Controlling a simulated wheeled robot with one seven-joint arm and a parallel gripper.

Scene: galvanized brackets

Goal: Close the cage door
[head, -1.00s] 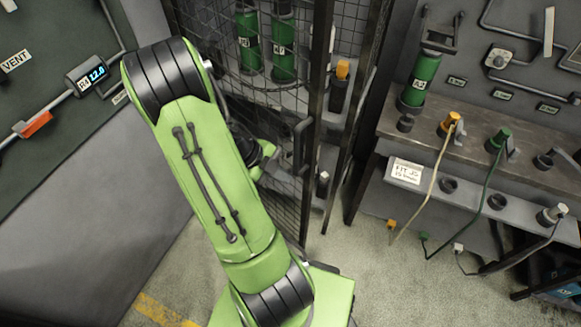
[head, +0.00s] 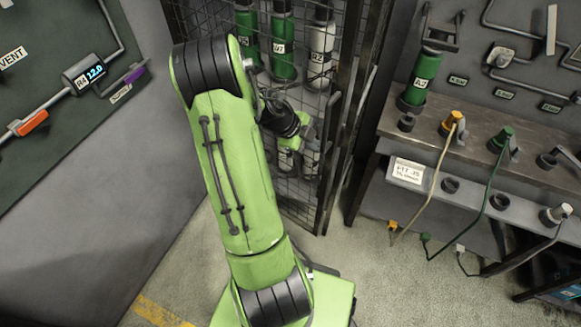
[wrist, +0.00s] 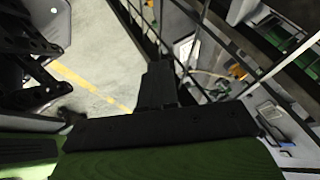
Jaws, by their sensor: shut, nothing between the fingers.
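The cage door (head: 294,200) is a dark mesh panel in a black frame, in the middle of the head view. Its free edge stands close to the cage's dark post (head: 362,120); I cannot tell whether it is fully closed or latched. A dark upright handle (head: 327,118) is on the door near that edge. My gripper (head: 308,130) is in front of the door beside the handle, partly hidden by my arm. In the wrist view my gripper (wrist: 157,88) shows as shut dark fingers, with nothing held. Contact with the door cannot be made out.
Green cylinders (head: 283,48) and a white one (head: 321,45) stand behind the mesh. To the right is a bench (head: 450,140) with plugs and hanging cables. A panel with pipes (head: 60,120) is at the left. The floor (head: 375,270) in front right of the door is clear.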

